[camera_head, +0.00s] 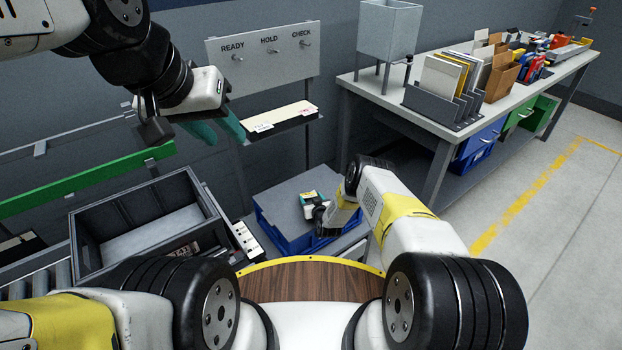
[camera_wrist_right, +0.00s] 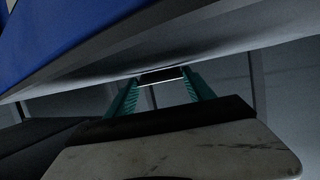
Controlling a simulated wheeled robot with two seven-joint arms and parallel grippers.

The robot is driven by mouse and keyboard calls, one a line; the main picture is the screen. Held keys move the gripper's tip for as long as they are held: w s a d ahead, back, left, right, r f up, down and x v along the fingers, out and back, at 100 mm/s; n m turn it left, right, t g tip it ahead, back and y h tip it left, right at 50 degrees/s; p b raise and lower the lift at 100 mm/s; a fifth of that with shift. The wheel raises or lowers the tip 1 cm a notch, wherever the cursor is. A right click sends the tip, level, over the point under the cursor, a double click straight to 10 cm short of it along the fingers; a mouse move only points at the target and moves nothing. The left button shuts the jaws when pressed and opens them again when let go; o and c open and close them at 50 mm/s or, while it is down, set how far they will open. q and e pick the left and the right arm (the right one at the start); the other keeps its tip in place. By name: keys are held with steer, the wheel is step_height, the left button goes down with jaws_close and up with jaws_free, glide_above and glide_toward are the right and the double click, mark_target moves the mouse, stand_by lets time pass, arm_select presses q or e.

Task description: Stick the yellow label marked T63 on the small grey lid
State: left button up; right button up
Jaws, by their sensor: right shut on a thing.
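My left gripper (camera_head: 217,128) is raised near the wall panel at the left, its teal fingers apart with nothing seen between them. My right gripper (camera_head: 322,212) is low, beside a small green, white and pale yellow thing (camera_head: 310,198) over the grey top (camera_head: 282,192) of a blue bin. In the right wrist view its teal fingers (camera_wrist_right: 160,85) close on a small, thin, dark thing (camera_wrist_right: 160,76) with a bright edge, below a grey slab. I cannot read T63 anywhere, nor tell whether the grey top is the small lid.
A panel (camera_head: 265,55) reads READY, HOLD, CHECK, with a shelf (camera_head: 280,120) holding pale strips. A grey crate (camera_head: 100,235) stands on rollers at left. A workbench (camera_head: 400,97) with racks and boxes stands at right. The floor (camera_head: 560,230) at right is clear.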

steer(key=o, duration=1.4)
steer(key=shift+c, duration=0.2)
steer(key=shift+v, duration=4.05)
steer(key=shift+w+r, duration=0.1)
step_height(320, 180, up, 6)
steer(key=shift+f, duration=0.1)
